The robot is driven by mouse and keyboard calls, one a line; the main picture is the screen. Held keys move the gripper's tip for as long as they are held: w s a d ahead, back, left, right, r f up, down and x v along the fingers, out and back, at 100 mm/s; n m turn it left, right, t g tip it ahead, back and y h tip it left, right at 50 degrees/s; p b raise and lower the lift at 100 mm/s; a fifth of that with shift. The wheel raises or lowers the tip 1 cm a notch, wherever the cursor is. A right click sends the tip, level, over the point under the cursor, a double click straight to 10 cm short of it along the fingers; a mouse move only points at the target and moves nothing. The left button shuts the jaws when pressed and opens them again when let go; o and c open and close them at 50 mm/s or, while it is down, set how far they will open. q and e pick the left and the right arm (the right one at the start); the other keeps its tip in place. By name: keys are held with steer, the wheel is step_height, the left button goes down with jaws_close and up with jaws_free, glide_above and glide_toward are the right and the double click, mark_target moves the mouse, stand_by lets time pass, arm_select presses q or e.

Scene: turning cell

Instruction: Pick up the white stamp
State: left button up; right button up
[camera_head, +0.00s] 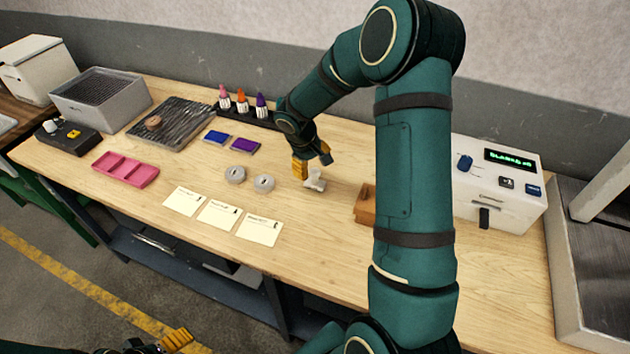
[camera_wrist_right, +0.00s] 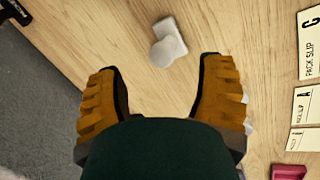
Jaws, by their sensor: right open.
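The white stamp (camera_head: 315,180) stands on the wooden table right of the paper slips, just under my right gripper (camera_head: 313,162). In the right wrist view the white stamp (camera_wrist_right: 168,43) lies beyond the orange fingertips, roughly between their lines. My right gripper (camera_wrist_right: 160,75) is open and empty there, with a gap between it and the stamp. My left gripper (camera_head: 172,342) shows only in part at the bottom edge, low in front of the table; its opening cannot be made out.
Two grey round pieces (camera_head: 235,175) sit left of the stamp, behind several paper slips (camera_head: 218,214). A brown wooden block (camera_head: 366,204) stands to the right, partly behind my arm. Ink pads (camera_head: 244,146), a bottle rack (camera_head: 250,116) and a white machine (camera_head: 497,185) stand farther off.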

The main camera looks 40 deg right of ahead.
mark_target(314, 171)
steer(key=shift+w+x, duration=0.15)
steer(key=shift+x, duration=1.5)
steer(key=shift+w+x, duration=0.15)
steer(key=shift+x, duration=1.5)
steer(key=shift+a, duration=0.1)
steer(key=shift+c, duration=0.2)
jaws_close()
